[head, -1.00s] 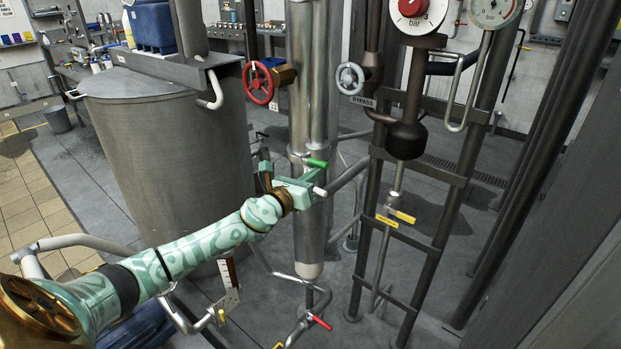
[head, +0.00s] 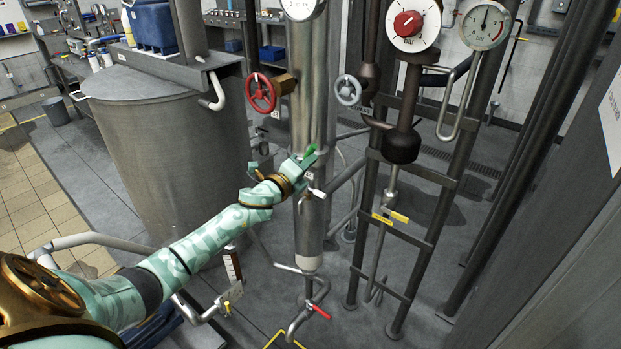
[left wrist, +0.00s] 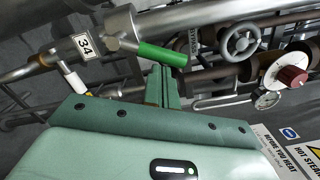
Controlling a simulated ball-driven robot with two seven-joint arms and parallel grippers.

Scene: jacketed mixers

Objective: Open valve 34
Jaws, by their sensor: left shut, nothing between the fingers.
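The valve with the green lever handle (head: 310,150) sits on the upright steel pipe in the head view. In the left wrist view the green handle (left wrist: 163,54) sticks out from a steel valve body beside a tag reading 34 (left wrist: 84,45). My left gripper (head: 303,162) is shut and empty, with its fingertips right at the green handle. In the left wrist view the fingertips (left wrist: 163,75) overlap the handle's lower edge; I cannot tell whether they touch it. The gripper hides part of the valve in the head view. My right gripper is not in view.
A white-tipped handle (head: 318,193) is just below the gripper. A red handwheel (head: 261,92), a grey handwheel (head: 348,90), a yellow lever (head: 399,217) and a red lever (head: 320,312) are nearby. A large steel tank (head: 175,150) stands at the left.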

